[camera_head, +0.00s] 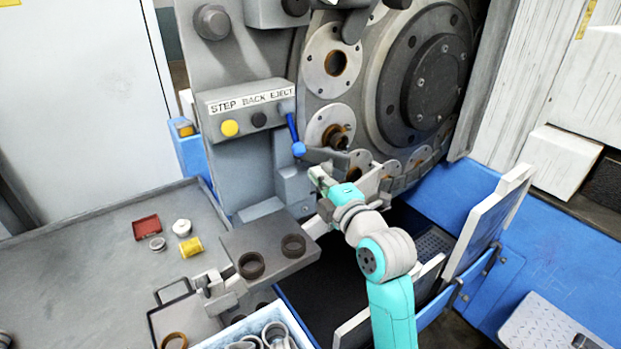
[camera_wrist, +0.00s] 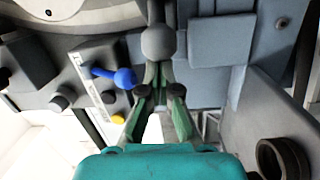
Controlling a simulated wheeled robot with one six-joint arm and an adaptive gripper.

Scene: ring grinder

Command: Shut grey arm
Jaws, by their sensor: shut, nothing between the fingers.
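The grey arm (camera_head: 322,156) sticks out from the machine just below the blue-knobbed lever, in front of the large round wheel. In the wrist view the grey arm's rounded knob (camera_wrist: 158,42) lies just beyond my fingertips, at the top middle. My gripper (camera_head: 318,174) is just below the grey arm in the head view. In the wrist view my gripper (camera_wrist: 158,72) is shut and empty, its fingertips close to the knob; I cannot tell whether they touch. The arm's joint is partly hidden.
The blue lever (camera_head: 294,132) hangs from the control box (camera_head: 242,108) close to my gripper. A grey block with two dark rings (camera_head: 270,250) stands below left. A grey table (camera_head: 90,260) with small parts lies at left. White panels (camera_head: 488,225) stand at right.

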